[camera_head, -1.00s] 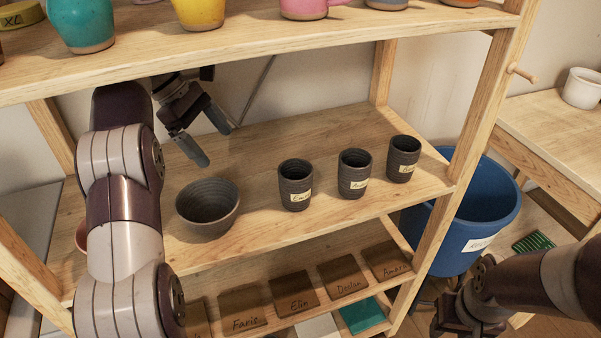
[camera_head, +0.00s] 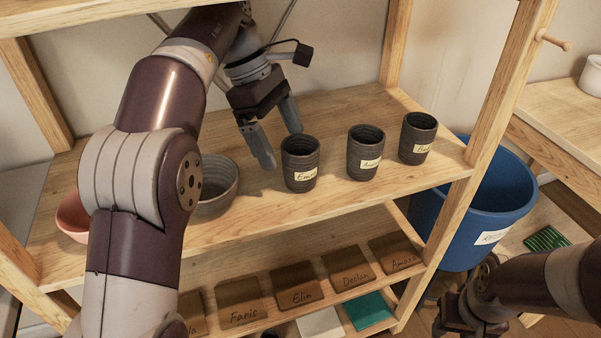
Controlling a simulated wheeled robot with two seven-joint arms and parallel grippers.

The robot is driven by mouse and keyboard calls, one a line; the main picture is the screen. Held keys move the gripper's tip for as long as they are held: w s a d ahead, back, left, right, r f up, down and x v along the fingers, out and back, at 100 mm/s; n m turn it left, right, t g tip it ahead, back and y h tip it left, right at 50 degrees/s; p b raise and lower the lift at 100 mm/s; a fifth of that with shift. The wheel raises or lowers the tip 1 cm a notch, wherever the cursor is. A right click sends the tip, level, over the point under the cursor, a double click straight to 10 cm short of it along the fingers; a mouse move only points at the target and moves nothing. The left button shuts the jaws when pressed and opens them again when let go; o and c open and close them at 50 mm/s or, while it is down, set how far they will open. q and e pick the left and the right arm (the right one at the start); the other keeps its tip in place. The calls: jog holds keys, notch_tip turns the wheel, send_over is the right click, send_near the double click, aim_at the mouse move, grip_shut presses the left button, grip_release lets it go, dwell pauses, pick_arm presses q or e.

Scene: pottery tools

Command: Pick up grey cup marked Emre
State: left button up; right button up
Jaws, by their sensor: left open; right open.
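The grey cup marked Emre (camera_head: 300,160) stands upright on the middle shelf, the leftmost of three dark grey cups, its label facing front. My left gripper (camera_head: 277,150) reaches in from the left just left of this cup. Its fingers are open, point down and hold nothing. Its right fingertip is close to the cup's left side; I cannot tell whether they touch. My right gripper (camera_head: 461,318) is low at the right, outside the shelf, partly cut off by the frame's bottom edge and empty.
Two more labelled grey cups stand to the right, the middle one (camera_head: 365,153) and the far one (camera_head: 417,139). A grey bowl (camera_head: 222,183) and an orange bowl (camera_head: 72,215) are partly behind my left arm. Name tiles (camera_head: 300,286) lie below. A blue bucket (camera_head: 490,215) stands right.

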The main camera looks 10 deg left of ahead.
aim_at(304, 164)
pick_arm(q)
jog(key=shift+s+d, duration=0.2)
jog(key=shift+d, duration=1)
jog(key=b+x, duration=0.3)
jog(key=x, duration=0.2)
jog(key=shift+c, duration=0.3)
jog(key=c, duration=1.1)
